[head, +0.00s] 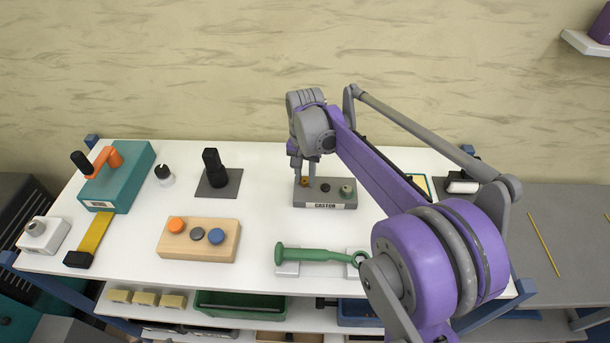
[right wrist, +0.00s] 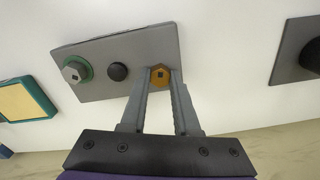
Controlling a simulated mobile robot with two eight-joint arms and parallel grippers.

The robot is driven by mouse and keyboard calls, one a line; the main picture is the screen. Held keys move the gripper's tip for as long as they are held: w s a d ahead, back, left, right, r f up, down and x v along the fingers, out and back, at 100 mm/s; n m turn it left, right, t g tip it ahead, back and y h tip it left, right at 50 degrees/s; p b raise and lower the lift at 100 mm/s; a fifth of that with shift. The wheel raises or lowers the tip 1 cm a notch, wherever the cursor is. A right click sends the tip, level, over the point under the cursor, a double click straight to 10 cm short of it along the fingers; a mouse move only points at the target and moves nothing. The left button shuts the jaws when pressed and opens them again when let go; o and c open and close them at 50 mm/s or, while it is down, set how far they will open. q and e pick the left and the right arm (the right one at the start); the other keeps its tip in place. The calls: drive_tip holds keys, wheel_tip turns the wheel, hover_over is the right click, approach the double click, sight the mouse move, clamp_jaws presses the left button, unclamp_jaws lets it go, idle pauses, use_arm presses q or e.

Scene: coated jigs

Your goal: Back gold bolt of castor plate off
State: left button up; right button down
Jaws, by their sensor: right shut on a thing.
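The grey castor plate (head: 325,203) lies on the white table, with a label reading CASTOR on its front face. It also shows in the right wrist view (right wrist: 150,50). The gold bolt (right wrist: 159,77) is at one end of the plate, the left end in the head view (head: 305,182). A black knob (right wrist: 118,71) is at the middle, and a grey bolt on a green ring (right wrist: 77,71) is at the other end. My right gripper (right wrist: 160,80) points down and is shut on the gold bolt, one finger on each side. My left gripper is out of view.
A green wrench (head: 310,255) rests on white supports in front of the plate. A black part on a grey plate (head: 213,175), a wooden block with coloured knobs (head: 185,248) and a teal box with an orange handle (head: 125,185) stand to the left.

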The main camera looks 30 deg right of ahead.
drive_tip(key=n, duration=1.2)
drive_tip(key=shift+f+n, duration=0.1)
drive_tip(key=shift+n, duration=0.3)
drive_tip(key=n, duration=1.2)
drive_tip(key=shift+n, duration=0.3)
drive_tip(key=c, duration=0.6)
unclamp_jaws()
drive_tip(key=shift+c, duration=0.2)
